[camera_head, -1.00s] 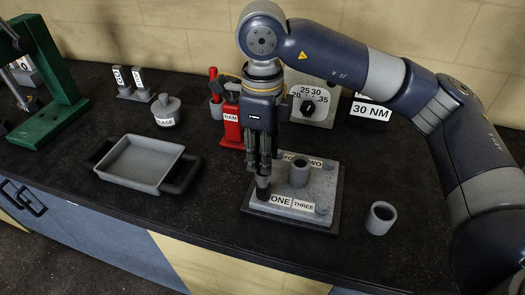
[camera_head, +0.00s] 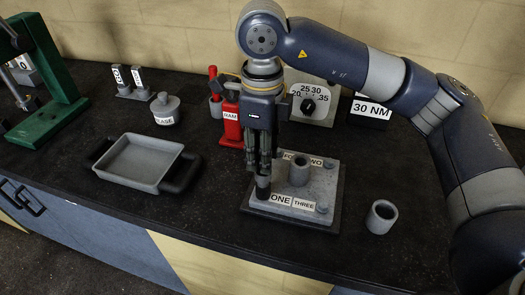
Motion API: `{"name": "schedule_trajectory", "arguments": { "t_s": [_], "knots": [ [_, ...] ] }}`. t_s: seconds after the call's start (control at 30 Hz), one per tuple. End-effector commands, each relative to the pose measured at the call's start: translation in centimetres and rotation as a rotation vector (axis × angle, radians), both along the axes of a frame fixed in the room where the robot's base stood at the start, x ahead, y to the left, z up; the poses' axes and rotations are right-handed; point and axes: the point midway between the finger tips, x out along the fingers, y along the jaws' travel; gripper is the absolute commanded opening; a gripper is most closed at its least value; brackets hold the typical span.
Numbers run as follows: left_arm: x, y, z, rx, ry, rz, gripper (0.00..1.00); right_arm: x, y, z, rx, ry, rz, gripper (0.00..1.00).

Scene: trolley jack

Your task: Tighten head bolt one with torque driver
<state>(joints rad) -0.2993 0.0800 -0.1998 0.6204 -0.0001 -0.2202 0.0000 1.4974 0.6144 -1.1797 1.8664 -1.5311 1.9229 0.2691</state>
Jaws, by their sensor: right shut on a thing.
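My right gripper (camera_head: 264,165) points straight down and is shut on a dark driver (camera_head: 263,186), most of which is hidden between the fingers. The driver's lower end stands upright at the left front corner of the grey head plate (camera_head: 272,208), just left of the label ONE (camera_head: 281,199). Head bolt one is hidden under it, so I cannot tell if the driver turns it. A label THREE (camera_head: 303,204) sits at the front right of the plate, and TWO is at the back. My left gripper is not in view.
A grey cylinder (camera_head: 299,172) stands on the plate, close right of my gripper. A hollow grey cylinder (camera_head: 381,216) stands to the right. A grey tray (camera_head: 142,164), a red RAM unit (camera_head: 231,122), a torque dial (camera_head: 311,104) and a 30 NM sign (camera_head: 371,110) are around. The bench front is clear.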

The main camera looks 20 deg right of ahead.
Motion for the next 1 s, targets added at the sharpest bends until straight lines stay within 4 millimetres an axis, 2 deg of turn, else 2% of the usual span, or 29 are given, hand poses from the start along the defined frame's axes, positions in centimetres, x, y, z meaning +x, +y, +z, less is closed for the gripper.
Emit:
{"name": "schedule_trajectory", "arguments": {
  "t_s": [1.0],
  "knots": [
    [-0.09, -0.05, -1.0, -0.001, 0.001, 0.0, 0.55, -0.02, 0.04, -0.26, 0.001, 0.0, 0.001, 0.0]
  ]
}}
